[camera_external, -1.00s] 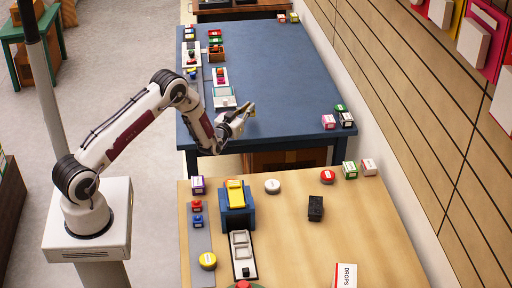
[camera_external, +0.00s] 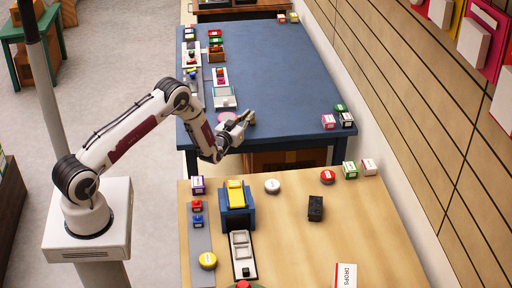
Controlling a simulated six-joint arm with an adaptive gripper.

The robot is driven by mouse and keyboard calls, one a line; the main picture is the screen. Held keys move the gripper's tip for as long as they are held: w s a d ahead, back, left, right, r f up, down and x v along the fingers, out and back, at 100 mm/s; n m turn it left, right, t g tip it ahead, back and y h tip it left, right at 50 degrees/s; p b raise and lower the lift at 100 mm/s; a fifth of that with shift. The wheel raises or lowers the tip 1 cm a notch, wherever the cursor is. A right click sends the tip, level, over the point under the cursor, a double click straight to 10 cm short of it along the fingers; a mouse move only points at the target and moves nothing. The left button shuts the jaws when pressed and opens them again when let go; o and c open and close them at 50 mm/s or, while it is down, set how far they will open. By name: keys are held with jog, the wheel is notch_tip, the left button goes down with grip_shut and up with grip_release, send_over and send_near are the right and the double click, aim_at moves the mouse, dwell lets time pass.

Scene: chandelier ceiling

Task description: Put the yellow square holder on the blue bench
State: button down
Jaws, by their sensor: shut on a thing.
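The blue bench (camera_external: 285,85) is the long blue-topped table at the upper middle. My gripper (camera_external: 246,119) is over its near left part, shut on a small yellowish thing (camera_external: 252,120) at the fingertips. This looks like the yellow square holder, mostly hidden by the fingers and too small to make out its shape. I cannot tell whether it touches the bench top.
A pink round thing (camera_external: 226,117) lies just left of my gripper. Trays and small boxes line the bench's left edge. Small boxes (camera_external: 329,121) stand at its near right corner. The bench's middle is clear. A wooden table (camera_external: 290,235) with several objects stands nearer.

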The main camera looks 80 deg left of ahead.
jog(key=shift+f, duration=0.1)
jog(key=c, duration=2.2)
grip_release()
jog(key=shift+v, duration=3.75)
